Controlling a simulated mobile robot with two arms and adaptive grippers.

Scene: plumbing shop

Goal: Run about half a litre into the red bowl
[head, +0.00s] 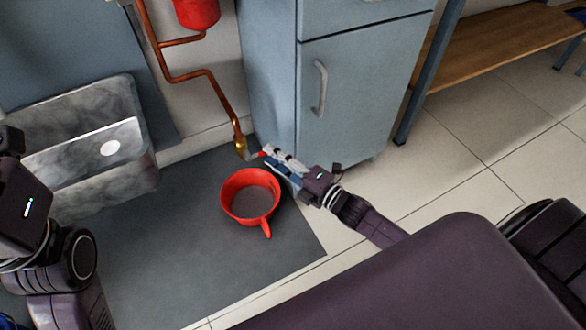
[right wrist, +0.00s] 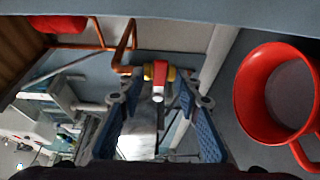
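The red bowl (head: 229,200), with one handle, stands upright on the dark grey mat below the brass tap (head: 240,147). Its inside looks grey; I cannot tell whether that is water. It also shows at the right of the right wrist view (right wrist: 246,98). The tap's red lever (head: 263,153) faces my right gripper (head: 268,159). In the right wrist view the lever (right wrist: 160,72) lies between and beyond my open blue-padded fingers, apparently untouched. I see no clear stream from the tap. My left gripper (head: 12,141) is cut by the left edge, its fingertips hidden.
A copper pipe (head: 187,75) runs down the wall to the tap, below a red vessel (head: 197,12). A grey trough (head: 75,130) stands at left. A blue-grey cabinet (head: 345,90) stands close behind my right gripper. The mat (head: 165,245) is clear left of the bowl.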

